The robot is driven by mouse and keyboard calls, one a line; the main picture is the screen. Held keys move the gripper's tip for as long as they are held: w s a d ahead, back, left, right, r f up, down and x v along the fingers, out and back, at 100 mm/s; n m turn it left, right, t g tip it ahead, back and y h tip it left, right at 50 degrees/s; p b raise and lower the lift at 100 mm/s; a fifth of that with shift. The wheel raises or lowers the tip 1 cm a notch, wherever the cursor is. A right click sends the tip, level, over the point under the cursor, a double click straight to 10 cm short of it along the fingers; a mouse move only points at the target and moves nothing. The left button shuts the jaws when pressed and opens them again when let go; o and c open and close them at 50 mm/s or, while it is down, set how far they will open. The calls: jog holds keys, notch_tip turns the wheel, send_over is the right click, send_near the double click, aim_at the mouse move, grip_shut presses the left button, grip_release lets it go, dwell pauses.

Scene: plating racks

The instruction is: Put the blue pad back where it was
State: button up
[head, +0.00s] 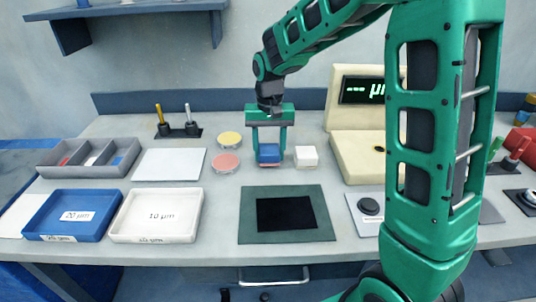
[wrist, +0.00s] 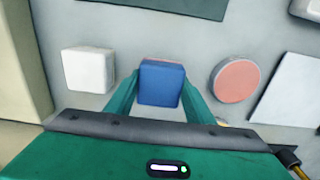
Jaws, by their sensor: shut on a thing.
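The blue pad (head: 269,153) is a small rounded block, with a thin reddish strip at one edge in the wrist view. My gripper (head: 269,160) is shut on it, one finger on each side. In the wrist view the blue pad (wrist: 160,83) sits between the green fingers of my gripper (wrist: 160,92). It is at or just above the grey table; I cannot tell whether it touches. A white block (head: 306,156) stands just to its right in the head view, and a pink disc (head: 226,163) lies to its left.
A yellow disc (head: 229,140) lies behind the pink one. A dark green mat (head: 259,236) with a black centre lies in front. A cream device with a display (head: 359,125) stands right. Blue (head: 40,227) and white (head: 119,229) trays, a grey divided tray (head: 50,158) and a white plate (head: 168,164) are left.

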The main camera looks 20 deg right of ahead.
aim_at(270, 148)
jog(key=shift+f, duration=0.6)
jog(key=o, duration=1.1)
notch_tip(270, 148, up, 12)
jog(key=shift+r, duration=0.1)
jog(key=shift+s, duration=0.1)
